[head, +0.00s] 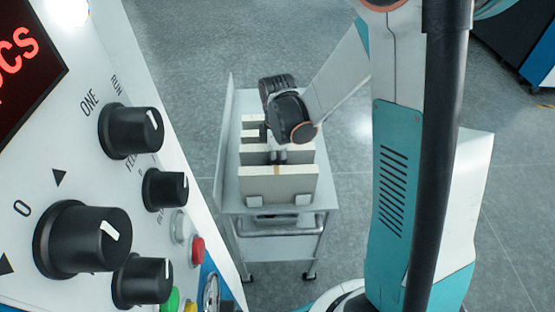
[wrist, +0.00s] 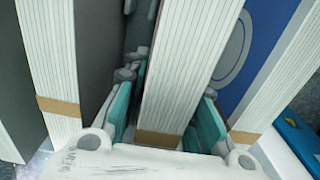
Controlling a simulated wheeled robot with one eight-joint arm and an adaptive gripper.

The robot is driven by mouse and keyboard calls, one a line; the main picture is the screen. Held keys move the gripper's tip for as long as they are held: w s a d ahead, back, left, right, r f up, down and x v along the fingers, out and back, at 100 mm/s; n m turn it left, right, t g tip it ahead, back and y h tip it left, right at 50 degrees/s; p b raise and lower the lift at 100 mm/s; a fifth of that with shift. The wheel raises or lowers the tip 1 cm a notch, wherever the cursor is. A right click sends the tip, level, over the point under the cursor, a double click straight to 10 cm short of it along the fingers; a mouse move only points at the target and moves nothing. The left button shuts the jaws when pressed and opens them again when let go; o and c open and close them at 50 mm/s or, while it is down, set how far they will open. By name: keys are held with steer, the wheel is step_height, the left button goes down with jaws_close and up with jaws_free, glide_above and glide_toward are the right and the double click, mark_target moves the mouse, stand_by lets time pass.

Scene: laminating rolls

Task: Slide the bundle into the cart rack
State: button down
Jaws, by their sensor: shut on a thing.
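My gripper (wrist: 168,118) is shut on a bundle (wrist: 190,65) of white sheets with a brown band, its teal finger pads on both sides. In the head view my gripper (head: 276,155) points down over the cart rack (head: 227,185). The held bundle appears to stand upright in the rack among other bundles, partly hidden by my wrist. I cannot tell whether its lower edge rests on the rack floor.
Another banded bundle (wrist: 55,70) stands left of the held one, and one more (wrist: 275,85) stands to the right. A front bundle (head: 285,187) stands behind small end stops. A control panel (head: 85,120) with black knobs fills the left. Grey floor surrounds the cart.

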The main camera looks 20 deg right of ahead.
steer(key=shift+f, duration=0.4)
steer(key=c, duration=1.2)
jaws_free()
steer(key=shift+c, duration=0.2)
step_height(320, 180, up, 12)
